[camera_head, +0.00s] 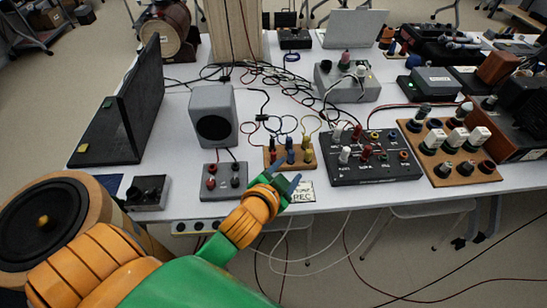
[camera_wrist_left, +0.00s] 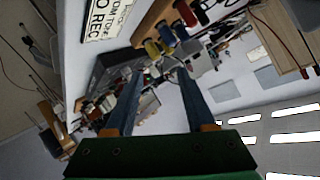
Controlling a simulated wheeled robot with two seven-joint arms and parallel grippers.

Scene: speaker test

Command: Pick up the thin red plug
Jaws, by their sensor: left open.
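My left gripper (camera_head: 284,179) is open and empty at the table's front edge, just in front of a small wooden board (camera_head: 270,163) with blue and yellow plugs. Its two blue fingers (camera_wrist_left: 159,75) also show apart in the wrist view, with nothing between them. Red plugs (camera_head: 366,152) stand on the black control box (camera_head: 376,174), to the right of the gripper. In the wrist view a red plug (camera_wrist_left: 186,13) shows near a yellow plug (camera_wrist_left: 153,49) and a blue plug (camera_wrist_left: 166,33). I cannot tell which red plug is the thin one. My right gripper is not in view.
A grey speaker (camera_head: 213,117) and a small grey box (camera_head: 224,182) with a red knob stand left of the board. A white lettered card (camera_head: 303,193) lies by the gripper. Cables cross the table behind. A wooden board with white plugs (camera_head: 478,137) stands right.

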